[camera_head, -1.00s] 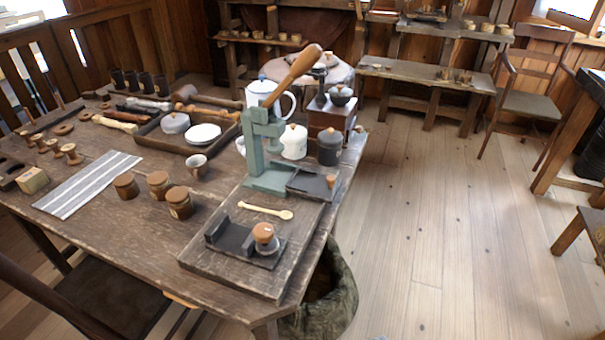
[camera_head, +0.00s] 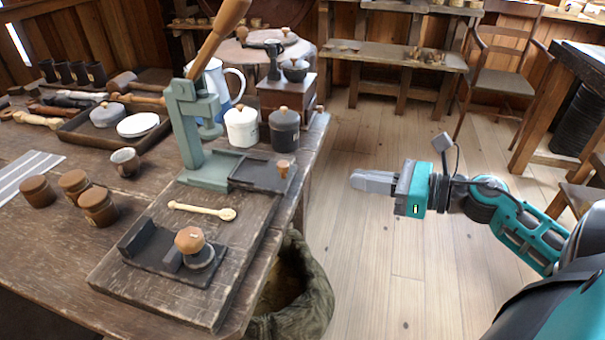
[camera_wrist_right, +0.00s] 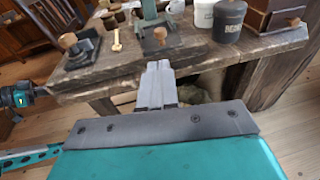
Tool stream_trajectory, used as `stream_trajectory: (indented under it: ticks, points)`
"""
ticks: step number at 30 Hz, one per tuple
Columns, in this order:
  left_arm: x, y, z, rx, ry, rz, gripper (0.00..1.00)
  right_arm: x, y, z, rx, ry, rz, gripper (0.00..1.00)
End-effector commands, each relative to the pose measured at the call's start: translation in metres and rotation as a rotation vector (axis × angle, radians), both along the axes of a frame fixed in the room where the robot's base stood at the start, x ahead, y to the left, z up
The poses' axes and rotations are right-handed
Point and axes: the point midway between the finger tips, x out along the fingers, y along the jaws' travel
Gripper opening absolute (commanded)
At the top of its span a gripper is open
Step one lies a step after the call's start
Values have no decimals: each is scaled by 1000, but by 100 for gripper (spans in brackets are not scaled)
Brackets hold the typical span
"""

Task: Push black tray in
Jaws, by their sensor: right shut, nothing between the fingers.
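The black tray (camera_head: 262,178) is a shallow dark tray with a small wooden knob (camera_head: 283,168) at its right end. It lies at the foot of the green press (camera_head: 192,130) and sticks out to the right of the press's base. In the right wrist view the tray (camera_wrist_right: 180,42) shows beyond my fingers, knob toward me. My right gripper (camera_head: 354,180) is shut and empty, over the floor to the right of the table, apart from the tray. A teal part with dark ends, apparently my left gripper (camera_wrist_right: 22,96), shows at the left of the wrist view; its fingers are unclear.
On the worn board (camera_head: 205,290) lie a wooden spoon (camera_head: 200,210) and a dark holder (camera_head: 155,245) with a knobbed tamper (camera_head: 190,240). White (camera_head: 241,127) and dark (camera_head: 284,130) lidded jars stand behind the tray. A cloth sack (camera_head: 300,295) hangs below the table edge.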

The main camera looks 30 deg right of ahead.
Motion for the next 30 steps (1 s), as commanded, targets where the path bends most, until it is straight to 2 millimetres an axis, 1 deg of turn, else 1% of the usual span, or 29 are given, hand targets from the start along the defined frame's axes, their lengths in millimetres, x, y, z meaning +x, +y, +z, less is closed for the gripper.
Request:
stream_trajectory:
  ticks: [9, 18, 24, 30]
  points:
    - [-1, 2, -3, 6, 4, -2, 0, 48, 29, -7, 5, -2, 0, 0]
    - [-4, 3, -4, 7, 12, 0, 0, 86, 52, -13, 9, -1, -5, 0]
    - [-4, 3, -3, 7, 12, 0, 0, 102, 62, -16, 10, 0, -5, 0]
    - [-4, 2, -2, 3, 12, 2, 0, 108, 65, -18, 10, 2, -5, 0]
